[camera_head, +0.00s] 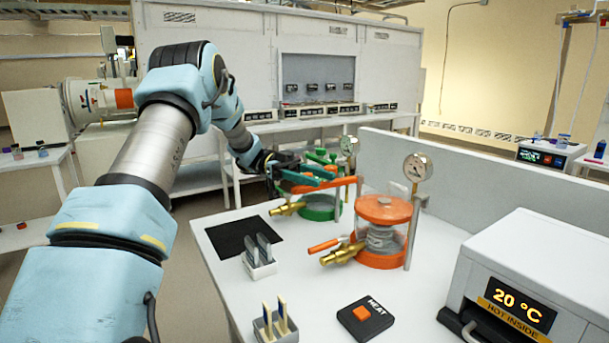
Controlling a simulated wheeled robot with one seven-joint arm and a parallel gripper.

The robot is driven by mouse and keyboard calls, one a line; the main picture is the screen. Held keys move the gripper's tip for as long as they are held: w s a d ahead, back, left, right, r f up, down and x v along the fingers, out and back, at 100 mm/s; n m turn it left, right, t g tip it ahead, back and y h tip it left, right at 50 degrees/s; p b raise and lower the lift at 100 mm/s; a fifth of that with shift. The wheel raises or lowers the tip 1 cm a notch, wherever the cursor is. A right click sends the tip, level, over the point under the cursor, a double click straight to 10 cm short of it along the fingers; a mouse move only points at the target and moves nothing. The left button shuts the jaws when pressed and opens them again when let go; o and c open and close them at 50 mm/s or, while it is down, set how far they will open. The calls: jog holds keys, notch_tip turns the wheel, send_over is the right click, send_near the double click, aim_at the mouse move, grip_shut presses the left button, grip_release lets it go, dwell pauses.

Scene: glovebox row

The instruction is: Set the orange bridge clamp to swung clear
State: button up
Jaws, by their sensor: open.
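The orange bridge clamp (343,182) shows as a slim orange bar with a short drop at its right end. It lies behind and left of the orange-lidded clear vessel (383,211), and its left part passes in front of the green vessel (318,212). The bar does not appear to cross the orange lid. My gripper (325,177), with teal fingers, is open at the bar's left part. The fingers overlap the bar in the picture; whether they touch it I cannot tell. The bar's far left end is partly hidden.
Brass valves (343,253) stick out from both vessels, and gauges (417,167) stand on posts behind. A black mat (243,236), sample racks (261,268), a HEAT button box (365,318) and an oven (540,275) share the bench. A low partition (490,185) runs behind.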

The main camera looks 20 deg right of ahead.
jog(key=v, duration=1)
jog(key=shift+b, duration=0.4)
jog(key=shift+w, duration=0.1)
jog(key=w+d+r+n+t+h, duration=0.6)
jog(key=w+d+n+t+h, duration=0.4)
jog(key=t, duration=0.6)
jog(key=w+a+f+n+t+y, duration=0.1)
jog(key=a+f+n+t+y, duration=0.4)
jog(key=a, duration=0.4)
jog(key=w+a+f+n+t+y, duration=0.15)
jog(key=a+n+t+y, duration=0.25)
jog(key=a+n+y, duration=0.4)
jog(key=s+a+f+n+g+y, duration=0.25)
jog(key=s+a+f+y, duration=0.35)
jog(key=s+a, duration=0.7)
jog(key=s+a+f+n+g, duration=0.1)
jog(key=s+a+f+g, duration=0.1)
jog(key=s, duration=0.6)
jog(key=s+a+f+n+g, duration=0.2)
jog(key=s+a+f+g, duration=0.1)
jog(key=s, duration=0.6)
jog(key=shift+a+f, duration=0.3)
jog(key=shift+a, duration=0.3)
